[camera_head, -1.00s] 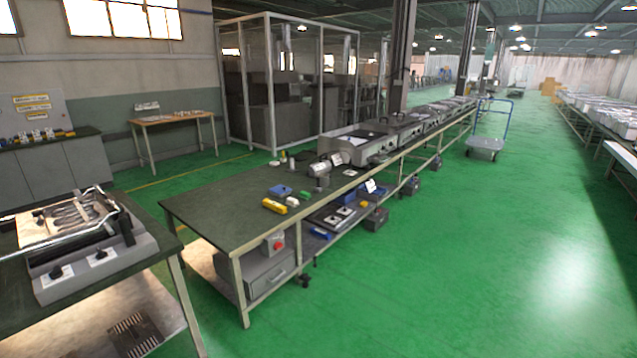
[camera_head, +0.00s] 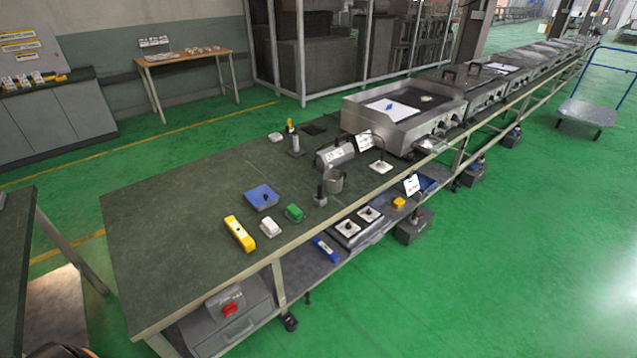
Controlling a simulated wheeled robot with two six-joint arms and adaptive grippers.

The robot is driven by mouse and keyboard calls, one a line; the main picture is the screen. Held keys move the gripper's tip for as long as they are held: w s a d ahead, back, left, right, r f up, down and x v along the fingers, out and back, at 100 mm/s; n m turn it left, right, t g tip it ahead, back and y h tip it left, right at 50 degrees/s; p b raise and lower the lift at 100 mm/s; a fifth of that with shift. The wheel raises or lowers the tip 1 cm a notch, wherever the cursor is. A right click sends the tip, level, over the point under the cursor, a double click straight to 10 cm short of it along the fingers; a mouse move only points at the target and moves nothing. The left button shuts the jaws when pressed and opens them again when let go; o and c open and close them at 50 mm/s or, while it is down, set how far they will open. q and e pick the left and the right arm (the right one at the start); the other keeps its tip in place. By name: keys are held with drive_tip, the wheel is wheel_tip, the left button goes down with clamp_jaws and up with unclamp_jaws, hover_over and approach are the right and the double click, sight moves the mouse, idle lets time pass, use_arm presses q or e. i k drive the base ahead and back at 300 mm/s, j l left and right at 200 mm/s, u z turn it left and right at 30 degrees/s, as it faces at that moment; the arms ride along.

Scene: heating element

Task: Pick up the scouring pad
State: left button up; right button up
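A small green block (camera_head: 293,213) lies on the dark green top of the long workbench (camera_head: 160,245), near its front edge. It looks like the scouring pad, but it is too small to be sure. A white block (camera_head: 270,228) and a yellow bar-shaped tool (camera_head: 240,233) lie to its left. A blue pad-like item (camera_head: 261,197) with a dark part on top lies behind them.
A metal cup (camera_head: 333,180) and a grey device (camera_head: 335,153) stand to the right of the green block. A griddle unit (camera_head: 405,108) stands farther along the bench. The bench's left part is bare. Green floor is open at the right.

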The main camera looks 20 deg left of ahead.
sight(293, 213)
drive_tip(key=i+l+u, duration=0.1)
drive_tip(key=i+u, duration=0.3)
drive_tip(key=i, duration=0.15)
drive_tip(key=i+l+u, duration=0.75)
drive_tip(key=i, duration=0.25)
drive_tip(key=i+l+u, duration=0.4)
drive_tip(key=l, duration=0.15)
